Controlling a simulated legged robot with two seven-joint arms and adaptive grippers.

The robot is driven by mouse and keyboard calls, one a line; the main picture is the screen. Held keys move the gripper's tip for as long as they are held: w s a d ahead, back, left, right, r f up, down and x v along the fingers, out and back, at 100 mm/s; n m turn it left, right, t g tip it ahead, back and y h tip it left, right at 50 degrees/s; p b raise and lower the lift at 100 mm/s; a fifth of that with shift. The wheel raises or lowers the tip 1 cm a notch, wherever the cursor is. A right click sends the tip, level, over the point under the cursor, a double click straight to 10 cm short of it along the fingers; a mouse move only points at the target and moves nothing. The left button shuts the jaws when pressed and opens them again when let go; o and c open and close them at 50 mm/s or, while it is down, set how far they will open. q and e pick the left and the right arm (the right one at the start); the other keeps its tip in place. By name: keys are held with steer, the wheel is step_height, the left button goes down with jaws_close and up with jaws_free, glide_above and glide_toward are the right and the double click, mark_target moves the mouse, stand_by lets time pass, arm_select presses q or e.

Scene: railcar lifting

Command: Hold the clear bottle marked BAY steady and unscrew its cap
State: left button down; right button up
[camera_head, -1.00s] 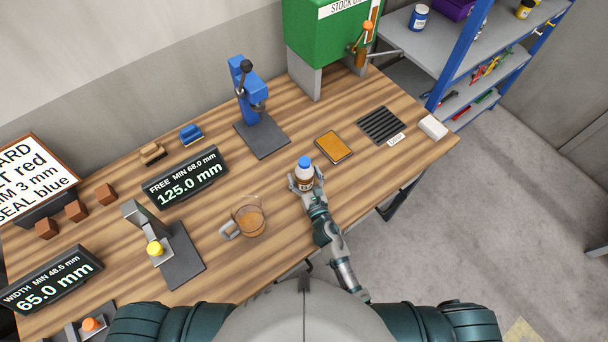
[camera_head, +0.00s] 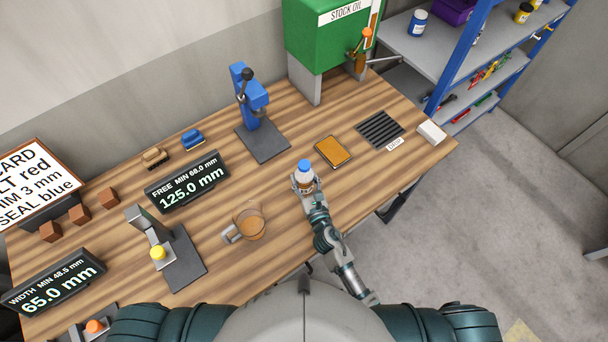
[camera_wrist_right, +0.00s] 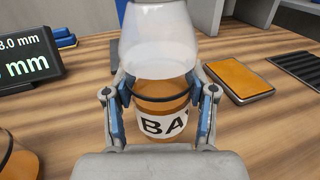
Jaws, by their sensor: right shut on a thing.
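The clear bottle (camera_head: 304,181) stands on the wooden bench, with a blue cap (camera_head: 304,166) on top. In the right wrist view the bottle (camera_wrist_right: 163,52) has a clear shoulder, amber contents and a white label reading "BA", its last letter hidden by a finger. The cap is outside that view. My right gripper (camera_wrist_right: 161,105) is shut on the bottle's body, one finger on each side; it also shows in the head view (camera_head: 305,187). My left gripper is not in view.
A glass mug (camera_head: 249,224) of amber liquid stands left of the bottle. An orange pad (camera_head: 333,151) and a black grate (camera_head: 380,129) lie to the right. A blue press (camera_head: 252,105) stands behind. Bench around the bottle is clear.

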steer(key=s+r+b, duration=0.1)
steer(key=s+b, duration=0.1)
steer(key=s, duration=1.2)
steer(key=shift+s+r, duration=0.15)
steer(key=shift+s, duration=0.05)
steer(key=o, duration=0.7)
jaws_close()
steer(key=shift+w, duration=0.1)
